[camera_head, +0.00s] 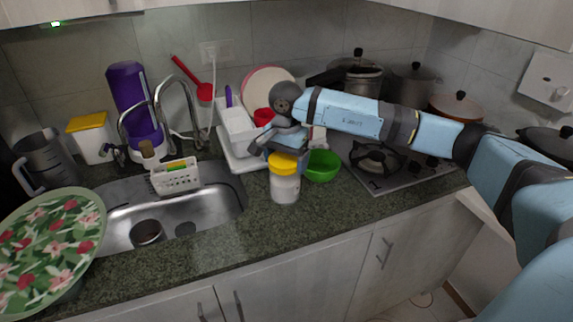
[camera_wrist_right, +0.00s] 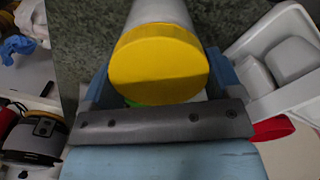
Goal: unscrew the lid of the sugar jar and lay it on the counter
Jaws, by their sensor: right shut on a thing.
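The sugar jar (camera_head: 285,189), pale with a yellow lid (camera_head: 284,164), stands upright on the counter to the right of the sink. The lid is on the jar. In the right wrist view the round yellow lid (camera_wrist_right: 158,66) faces the camera, with the pale jar body (camera_wrist_right: 160,12) beyond it. My right gripper (camera_head: 287,160) comes from behind the jar at lid height. Its blue fingers lie on both sides of the lid and it is shut on it; the exact contact is partly hidden. My left gripper is not in view.
A green bowl (camera_head: 323,165) stands close to the right of the jar, and a white dish rack (camera_head: 238,135) is behind it to the left. The sink (camera_head: 215,200) is left, the gas stove (camera_head: 378,160) right. The counter (camera_head: 300,222) in front of the jar is bare.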

